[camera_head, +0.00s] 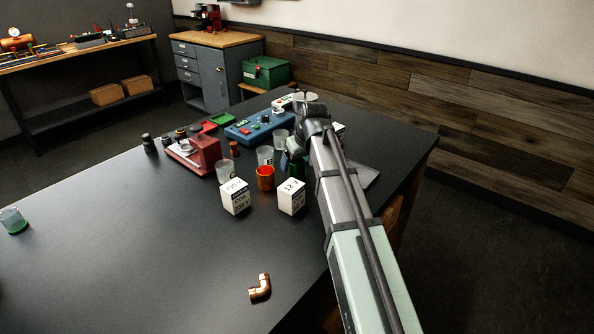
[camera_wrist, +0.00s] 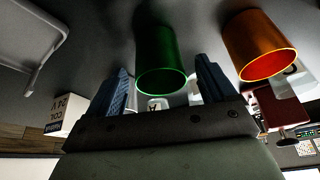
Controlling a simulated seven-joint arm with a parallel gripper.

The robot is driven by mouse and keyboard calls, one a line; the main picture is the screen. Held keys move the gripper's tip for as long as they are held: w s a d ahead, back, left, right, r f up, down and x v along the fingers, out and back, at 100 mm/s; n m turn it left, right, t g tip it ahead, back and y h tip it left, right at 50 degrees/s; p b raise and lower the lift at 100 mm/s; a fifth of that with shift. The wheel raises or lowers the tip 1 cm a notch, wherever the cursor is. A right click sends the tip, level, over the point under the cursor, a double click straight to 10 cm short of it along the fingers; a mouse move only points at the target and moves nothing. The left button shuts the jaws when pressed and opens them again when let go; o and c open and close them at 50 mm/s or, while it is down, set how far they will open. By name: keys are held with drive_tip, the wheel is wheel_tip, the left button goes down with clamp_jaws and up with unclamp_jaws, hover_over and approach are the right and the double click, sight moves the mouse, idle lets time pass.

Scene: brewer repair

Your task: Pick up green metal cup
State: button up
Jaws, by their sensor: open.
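The green metal cup (camera_wrist: 158,55) shows large in the wrist view, its rim facing the camera. My gripper (camera_wrist: 163,75) is open there, with one blue finger on each side of the cup. In the head view the green cup (camera_head: 296,168) is partly hidden behind my arm, to the right of the orange cup.
An orange cup (camera_head: 265,178) stands close to the green one. White boxes (camera_head: 291,197) stand in front, clear cups (camera_head: 265,156) behind. A red machine (camera_head: 196,155) and a blue panel (camera_head: 250,127) lie beyond. A copper elbow (camera_head: 260,287) is nearer; the table's left front is mostly clear.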

sight(296, 166)
drive_tip(key=shift+x, duration=1.5)
drive_tip(key=shift+c, duration=0.2)
drive_tip(key=c, duration=1)
drive_tip(key=shift+r, duration=0.1)
